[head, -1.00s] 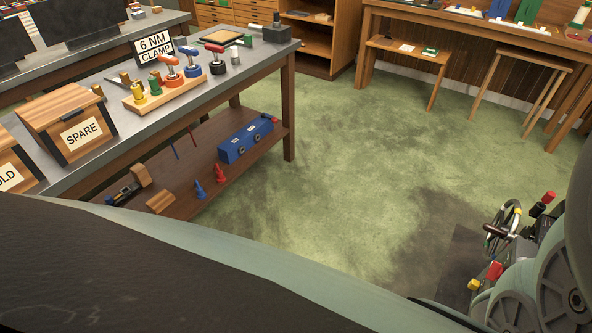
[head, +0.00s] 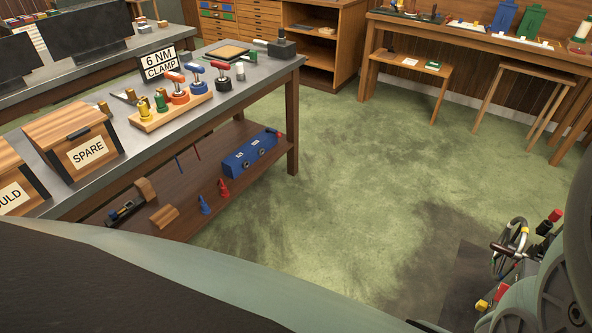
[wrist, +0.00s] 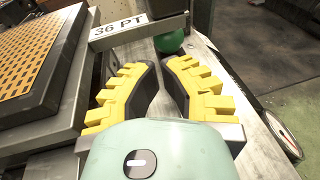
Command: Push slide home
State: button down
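In the wrist view, my gripper (wrist: 163,70) has two yellow stepped fingers standing apart, with nothing between them. A green ball knob (wrist: 169,42) is just beyond the fingertips, in line with the gap. It sits on a grey metal bed beneath a dark block. Whether a fingertip touches the knob is unclear. My gripper does not show clearly in the head view.
A yellow perforated plate (wrist: 32,48) stands left of my gripper, and a round dial (wrist: 284,135) is at right. In the head view, a workbench (head: 240,90) with clamps and a "SPARE" box (head: 75,140) is at left. The green floor (head: 360,170) between benches is clear.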

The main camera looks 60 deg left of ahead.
jog(key=shift+v, duration=4.2)
jog(key=shift+s+r, duration=0.1)
